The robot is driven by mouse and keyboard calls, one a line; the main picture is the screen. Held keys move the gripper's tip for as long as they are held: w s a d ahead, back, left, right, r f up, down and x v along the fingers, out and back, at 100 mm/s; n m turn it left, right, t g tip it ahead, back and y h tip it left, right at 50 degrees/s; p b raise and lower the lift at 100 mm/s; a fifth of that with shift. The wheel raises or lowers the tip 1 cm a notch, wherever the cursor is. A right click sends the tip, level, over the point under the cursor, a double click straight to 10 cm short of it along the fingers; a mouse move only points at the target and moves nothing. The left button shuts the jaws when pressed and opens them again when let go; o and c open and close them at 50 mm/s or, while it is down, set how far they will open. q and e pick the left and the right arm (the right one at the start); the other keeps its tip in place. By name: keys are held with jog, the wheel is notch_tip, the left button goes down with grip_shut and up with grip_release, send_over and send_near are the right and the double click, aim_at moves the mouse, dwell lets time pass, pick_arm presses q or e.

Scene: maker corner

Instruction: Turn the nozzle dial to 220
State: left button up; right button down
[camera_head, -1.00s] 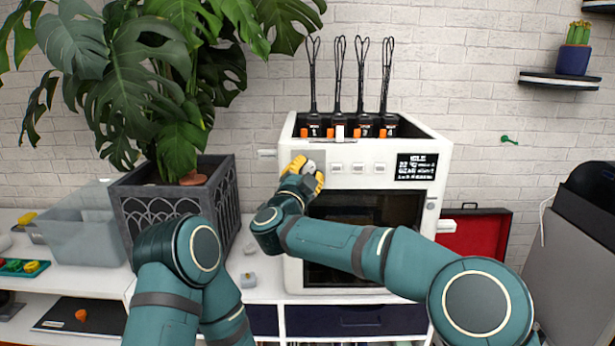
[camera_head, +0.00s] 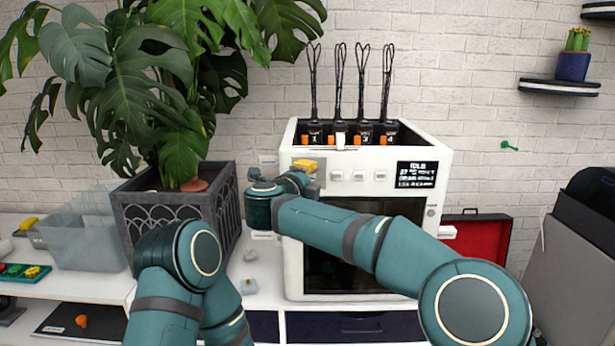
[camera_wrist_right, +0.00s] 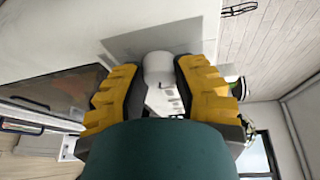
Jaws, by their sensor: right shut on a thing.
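The white printer (camera_head: 292,235) stands on the bench, with a dark display (camera_head: 417,175) whose small text I cannot read reliably. My right gripper (camera_head: 310,167), with yellow fingertips, is at the upper left of its front panel. In the right wrist view, the right gripper (camera_wrist_right: 158,85) is shut on a round white dial (camera_wrist_right: 158,68), with a finger on each side. A grey plate (camera_wrist_right: 135,38) lies behind the dial. The dial is hidden in the head view, and its setting cannot be read. My left arm is folded at the lower left; its gripper is out of view.
Several small white buttons (camera_head: 358,176) line the panel right of my gripper. A dark planter (camera_head: 190,225) with a large plant stands close to the printer's left side. A red case (camera_head: 472,240) is to the right. Small grey parts (camera_head: 248,286) lie on the bench.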

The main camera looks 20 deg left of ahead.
jog(key=shift+r+m+g, duration=0.25)
jog(key=shift+m+g, duration=0.05)
jog(key=shift+m, duration=0.5)
jog(key=c, duration=0.9)
grip_release()
jog(key=o, duration=0.3)
jog(key=shift+a+f, duration=0.1)
jog(key=s+r, duration=0.1)
jog(key=s, duration=0.6)
jog(key=shift+s+a+r, duration=0.15)
jog(key=shift+a, duration=0.05)
